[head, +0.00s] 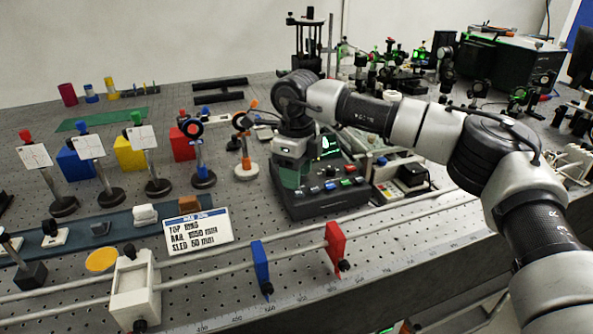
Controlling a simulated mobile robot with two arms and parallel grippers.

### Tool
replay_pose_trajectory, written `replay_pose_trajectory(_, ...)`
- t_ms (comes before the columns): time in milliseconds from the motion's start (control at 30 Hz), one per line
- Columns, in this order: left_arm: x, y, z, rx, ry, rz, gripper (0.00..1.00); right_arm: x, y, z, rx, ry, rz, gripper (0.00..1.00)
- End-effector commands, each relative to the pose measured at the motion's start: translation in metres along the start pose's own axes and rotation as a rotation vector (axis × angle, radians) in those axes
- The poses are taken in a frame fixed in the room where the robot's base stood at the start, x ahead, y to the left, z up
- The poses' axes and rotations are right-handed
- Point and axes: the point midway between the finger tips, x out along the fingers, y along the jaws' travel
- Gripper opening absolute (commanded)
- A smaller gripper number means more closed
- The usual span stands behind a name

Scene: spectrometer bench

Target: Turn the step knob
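A dark control box (325,203) with a lit green screen (329,147) stands near the middle of the bench. Its sloped front carries several small coloured knobs or buttons, among them a red one (345,182) and a blue one (330,185). I cannot tell which of them is the step knob. My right arm comes in from the right, and its gripper (290,165) points down over the left part of the box, beside the screen. The fingertips are small and blend with the box, so I cannot tell their opening or contact. My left gripper is out of view.
A rail with a blue plate (261,268), a red plate (335,248) and a white sled (134,288) runs in front of the box. A white label card (198,231) and post-mounted cards stand left. Optics crowd the back right.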

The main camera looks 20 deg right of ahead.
Motion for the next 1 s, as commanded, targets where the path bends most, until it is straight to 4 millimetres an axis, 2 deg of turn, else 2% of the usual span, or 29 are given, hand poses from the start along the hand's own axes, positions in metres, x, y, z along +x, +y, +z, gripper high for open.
replay_pose_trajectory(167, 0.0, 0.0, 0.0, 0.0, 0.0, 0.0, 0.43, -0.001, 0.0, 0.0, -0.001, 0.0, 0.0, 0.47)
replay_pose_trajectory(267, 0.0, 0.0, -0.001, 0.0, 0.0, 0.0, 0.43, -0.01, 0.0, 0.001, -0.001, -0.002, -0.001, 0.47)
replay_pose_trajectory(700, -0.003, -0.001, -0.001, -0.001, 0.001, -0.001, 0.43, -0.091, 0.0, 0.001, 0.0, -0.001, -0.002, 0.47)
replay_pose_trajectory(833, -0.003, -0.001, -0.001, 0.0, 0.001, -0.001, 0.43, -0.103, 0.0, 0.0, 0.0, 0.0, 0.0, 0.47)
replay_pose_trajectory(1000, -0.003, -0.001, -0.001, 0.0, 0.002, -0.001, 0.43, -0.108, 0.0, 0.0, -0.001, 0.0, 0.001, 0.47)
